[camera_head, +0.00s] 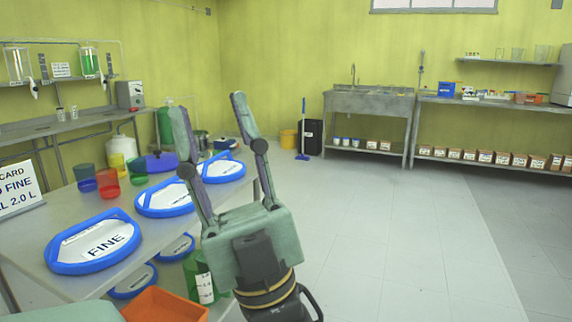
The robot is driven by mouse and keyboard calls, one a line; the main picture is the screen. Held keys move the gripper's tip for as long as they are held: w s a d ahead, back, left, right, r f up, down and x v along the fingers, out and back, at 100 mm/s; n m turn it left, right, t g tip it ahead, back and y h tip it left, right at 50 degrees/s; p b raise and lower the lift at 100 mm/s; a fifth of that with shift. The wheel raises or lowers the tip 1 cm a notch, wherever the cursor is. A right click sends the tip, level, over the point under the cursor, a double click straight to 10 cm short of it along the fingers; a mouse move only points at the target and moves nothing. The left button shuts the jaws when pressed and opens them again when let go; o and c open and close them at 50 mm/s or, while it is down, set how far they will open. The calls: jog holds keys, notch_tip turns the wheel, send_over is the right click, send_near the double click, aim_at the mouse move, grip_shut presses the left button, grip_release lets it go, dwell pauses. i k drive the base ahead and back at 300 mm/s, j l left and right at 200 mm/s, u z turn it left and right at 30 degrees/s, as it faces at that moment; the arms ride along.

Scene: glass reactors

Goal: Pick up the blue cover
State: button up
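Several blue-rimmed discs with white faces lie on the grey table at the left; I cannot tell which one is the blue cover. The nearest disc (93,242) is labelled FINE. A second disc (166,197) lies behind it, and a third disc (221,167) lies farther back, partly hidden by my gripper's fingers. A plain blue-violet object (161,162) sits behind the second disc. My gripper (208,105) is raised with its two fingers pointing up and spread apart. It is open and empty, and in the picture it overlaps the table's right side.
Blue, red and green cups (107,182) stand on the table (40,205) beside a white card sign (18,188). More blue-rimmed discs (133,281) and an orange bin (165,304) are below the tabletop. Open floor (400,240) lies to the right, before a sink bench (367,102).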

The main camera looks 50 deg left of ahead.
aim_at(158, 162)
jog(key=i+l+u, duration=0.1)
jog(key=u, duration=0.25)
jog(key=i+l+u, duration=0.2)
jog(key=u, duration=1.9)
jog(key=i+l+u, duration=0.15)
jog(key=l, duration=0.3)
jog(key=i+l+u, duration=0.15)
jog(key=l, duration=0.35)
jog(key=i+l+u, duration=0.2)
jog(key=l, duration=0.3)
jog(key=i+l+u, duration=0.15)
jog(key=l, duration=0.35)
jog(key=l+u, duration=0.15)
jog(key=l, duration=0.35)
jog(key=i+l+u, duration=0.1)
jog(key=l, duration=0.2)
jog(key=i+l+u, duration=0.1)
jog(key=l, duration=0.25)
jog(key=i+l+u, duration=0.1)
jog(key=l, duration=0.25)
jog(key=i, duration=0.8)
